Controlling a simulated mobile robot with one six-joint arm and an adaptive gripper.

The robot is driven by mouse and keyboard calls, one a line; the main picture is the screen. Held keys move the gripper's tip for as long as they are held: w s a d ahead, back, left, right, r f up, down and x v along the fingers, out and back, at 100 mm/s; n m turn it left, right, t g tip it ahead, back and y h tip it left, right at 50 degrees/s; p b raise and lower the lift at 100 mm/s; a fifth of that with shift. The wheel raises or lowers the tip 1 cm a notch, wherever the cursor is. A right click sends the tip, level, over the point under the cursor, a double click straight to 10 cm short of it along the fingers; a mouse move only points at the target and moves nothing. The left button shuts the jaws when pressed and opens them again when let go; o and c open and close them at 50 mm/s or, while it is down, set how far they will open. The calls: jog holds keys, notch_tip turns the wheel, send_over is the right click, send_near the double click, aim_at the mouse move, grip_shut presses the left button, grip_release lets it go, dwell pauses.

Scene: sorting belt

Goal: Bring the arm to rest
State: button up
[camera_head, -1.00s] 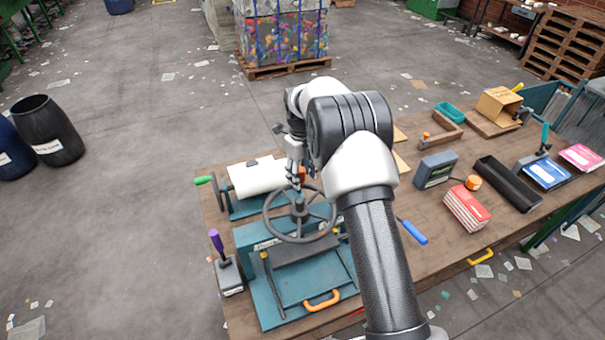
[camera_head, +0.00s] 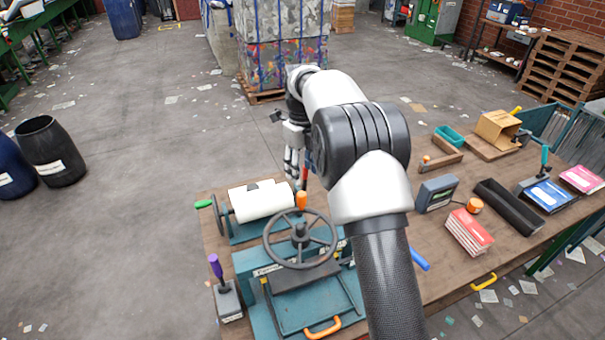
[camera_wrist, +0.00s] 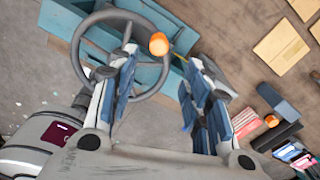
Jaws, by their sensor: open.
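My gripper (camera_head: 294,172) hangs from my arm above the back edge of the workbench (camera_head: 440,250), beyond the press with the handwheel. In the wrist view its two fingers (camera_wrist: 160,85) are spread apart with nothing between them. The press handwheel (camera_head: 300,238) and the orange knob (camera_head: 301,200) stand below and nearer than the gripper. In the wrist view the orange knob (camera_wrist: 158,43) shows just past the fingertips, apart from them. My forearm hides part of the bench's middle.
A white roll (camera_head: 262,203) with a green-handled crank lies left of the gripper. A purple-handled tool (camera_head: 225,290) stands at the near left. A grey box (camera_head: 436,193), red booklets (camera_head: 468,231) and a black tray (camera_head: 507,207) lie to the right.

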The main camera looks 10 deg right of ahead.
dwell(0.3)
jog(key=s+a+r+n+t+b, duration=0.1)
jog(key=s+r+n+b, duration=0.3)
jog(key=s+n, duration=0.5)
jog(key=s+a+r+n+t+b, duration=0.1)
jog(key=s+r+n+b, duration=0.4)
jog(key=s, duration=0.5)
jog(key=s+f+n+t+b, duration=0.1)
jog(key=s+f+n+b, duration=0.1)
jog(key=s+f+n, duration=0.3)
jog(key=s+f+n+t+b, duration=0.1)
jog(key=s+f+n+b, duration=0.1)
jog(key=s+f+n, duration=0.4)
jog(key=shift+s+a+f+n+t, duration=0.25)
jog(key=shift+s+n, duration=2.45)
jog(key=shift+s, duration=2.35)
jog(key=shift+d, duration=0.1)
